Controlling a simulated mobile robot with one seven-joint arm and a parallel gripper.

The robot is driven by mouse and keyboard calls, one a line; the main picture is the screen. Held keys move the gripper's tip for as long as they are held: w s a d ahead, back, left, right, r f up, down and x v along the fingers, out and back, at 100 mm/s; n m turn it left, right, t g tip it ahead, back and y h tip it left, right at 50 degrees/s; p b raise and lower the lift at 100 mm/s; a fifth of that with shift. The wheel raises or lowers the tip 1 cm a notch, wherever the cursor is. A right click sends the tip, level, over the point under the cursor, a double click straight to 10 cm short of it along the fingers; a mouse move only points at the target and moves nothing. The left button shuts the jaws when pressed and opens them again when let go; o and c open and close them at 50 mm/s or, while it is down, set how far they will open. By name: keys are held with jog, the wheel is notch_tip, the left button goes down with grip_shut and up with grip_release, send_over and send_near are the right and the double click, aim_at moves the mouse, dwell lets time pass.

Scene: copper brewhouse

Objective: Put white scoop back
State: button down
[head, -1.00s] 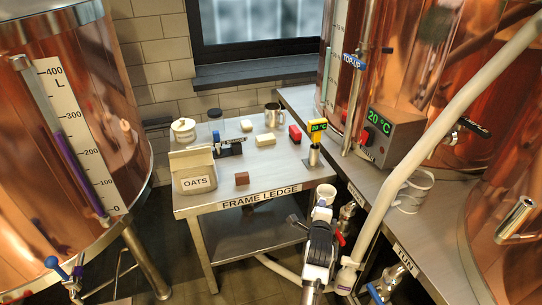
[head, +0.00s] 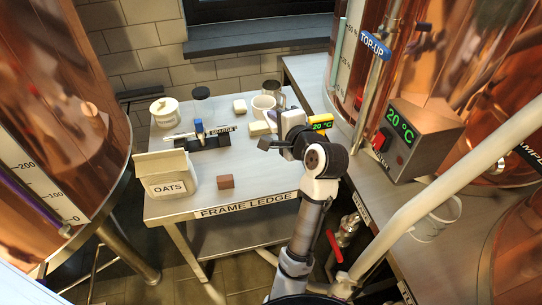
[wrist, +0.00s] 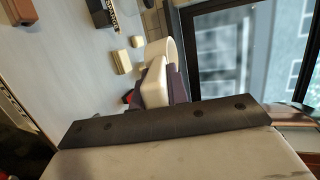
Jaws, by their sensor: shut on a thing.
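My gripper (head: 272,122) is shut on the white scoop and holds it over the far right part of the frame ledge (head: 250,186). The white scoop (head: 262,106) shows in the head view as a round white cup just beyond the fingers. In the wrist view the scoop (wrist: 156,76) shows its pale side and rim in front of the dark fingers (wrist: 178,84). I cannot tell how high above the ledge it is. My arm hides part of the ledge's right side.
The yellow thermometer (head: 320,122) is close right of my gripper.

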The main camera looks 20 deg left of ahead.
notch_tip(320, 180, down, 20)
jog(key=shift+r, duration=0.25)
jog(key=shift+f, duration=0.1)
jog(key=c, duration=1.4)
grip_release()
jog(key=shift+s, duration=0.1)
jog(key=shift+o, duration=0.2)
jog(key=shift+d, duration=0.15)
jog(key=b+v, duration=0.1)
jog(key=v, duration=1)
jog(key=shift+s+d+b, duration=0.25)
jog(key=shift+s+b, duration=0.05)
jog(key=shift+b, duration=0.1)
jog(key=shift+r, duration=0.25)
